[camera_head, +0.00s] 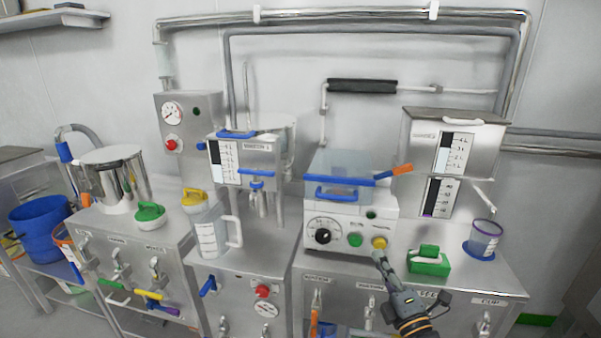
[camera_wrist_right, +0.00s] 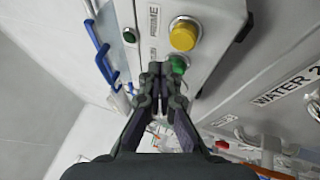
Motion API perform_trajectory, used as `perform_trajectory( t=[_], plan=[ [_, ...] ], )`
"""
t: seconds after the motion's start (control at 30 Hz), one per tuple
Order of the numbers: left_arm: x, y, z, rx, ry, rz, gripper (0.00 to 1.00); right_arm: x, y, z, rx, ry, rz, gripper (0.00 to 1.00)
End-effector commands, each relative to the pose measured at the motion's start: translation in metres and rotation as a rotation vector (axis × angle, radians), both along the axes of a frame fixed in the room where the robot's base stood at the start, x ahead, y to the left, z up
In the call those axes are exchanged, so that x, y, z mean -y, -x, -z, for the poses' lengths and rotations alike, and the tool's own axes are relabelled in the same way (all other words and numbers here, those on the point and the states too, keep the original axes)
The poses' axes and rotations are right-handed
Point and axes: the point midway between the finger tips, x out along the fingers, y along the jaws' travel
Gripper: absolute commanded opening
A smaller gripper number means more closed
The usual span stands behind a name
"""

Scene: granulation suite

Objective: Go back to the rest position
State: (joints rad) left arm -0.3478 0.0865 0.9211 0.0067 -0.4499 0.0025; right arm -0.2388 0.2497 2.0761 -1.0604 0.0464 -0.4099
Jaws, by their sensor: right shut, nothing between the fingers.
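My right gripper (camera_head: 379,257) is shut and empty. In the head view its fingertips are just below the yellow button (camera_head: 379,242) on the front of the white control box (camera_head: 340,230). In the wrist view the closed right gripper (camera_wrist_right: 166,72) points at the box's face, with its tips by the green button (camera_wrist_right: 178,64) and the yellow button (camera_wrist_right: 183,35) just beyond. I cannot tell whether the tips touch the panel. My left gripper is in neither view.
A green block-like holder (camera_head: 428,263) stands on the steel bench right of my right gripper. A purple-rimmed cup (camera_head: 484,238) is farther right. A clear jug (camera_head: 213,233) stands to the left. A steel hopper (camera_head: 450,160) rises behind. Bare bench lies around the holder.

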Motion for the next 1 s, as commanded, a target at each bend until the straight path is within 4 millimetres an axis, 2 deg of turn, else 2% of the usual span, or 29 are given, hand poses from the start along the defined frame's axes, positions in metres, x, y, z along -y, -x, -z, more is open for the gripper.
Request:
perform_trajectory(
  t=[0.07, 0.1, 0.2, 0.27, 0.3, 0.4, 0.5, 0.6, 0.73, 0.77, 0.8, 1.0],
  plan=[
    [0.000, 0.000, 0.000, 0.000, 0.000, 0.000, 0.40, 0.039, 0.011, 0.016, -0.108, -0.285, 0.158, 0.00],
    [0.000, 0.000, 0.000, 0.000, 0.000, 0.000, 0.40, 0.057, 0.020, 0.031, -0.177, -0.435, 0.242, 0.00],
    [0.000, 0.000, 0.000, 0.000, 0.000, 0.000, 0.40, 0.084, 0.049, 0.079, -0.363, -0.757, 0.428, 0.00],
    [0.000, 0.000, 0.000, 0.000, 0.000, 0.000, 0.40, 0.088, 0.071, 0.108, -0.475, -0.908, 0.522, 0.00],
    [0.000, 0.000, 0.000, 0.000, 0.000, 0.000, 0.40, 0.087, 0.086, 0.126, -0.550, -0.996, 0.579, 0.00],
    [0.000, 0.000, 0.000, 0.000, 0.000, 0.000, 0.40, 0.076, 0.124, 0.162, -0.724, -1.167, 0.704, 0.00],
    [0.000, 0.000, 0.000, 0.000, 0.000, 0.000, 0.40, 0.060, 0.160, 0.187, -0.882, -1.285, 0.806, 0.00],
    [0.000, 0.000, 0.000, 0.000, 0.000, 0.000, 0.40, 0.043, 0.194, 0.203, -1.026, -1.368, 0.891, 0.00],
    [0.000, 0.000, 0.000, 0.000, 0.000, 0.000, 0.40, 0.019, 0.238, 0.214, -1.207, -1.438, 0.992, 0.00],
    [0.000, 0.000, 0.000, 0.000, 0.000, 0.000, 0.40, 0.015, 0.244, 0.219, -1.237, -1.447, 1.012, 0.00],
    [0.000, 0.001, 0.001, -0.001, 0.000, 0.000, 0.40, 0.018, 0.237, 0.238, -1.234, -1.442, 1.017, 0.00],
    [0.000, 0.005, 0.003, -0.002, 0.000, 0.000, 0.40, 0.027, 0.228, 0.315, -1.246, -1.437, 1.049, 0.00]
  ],
)
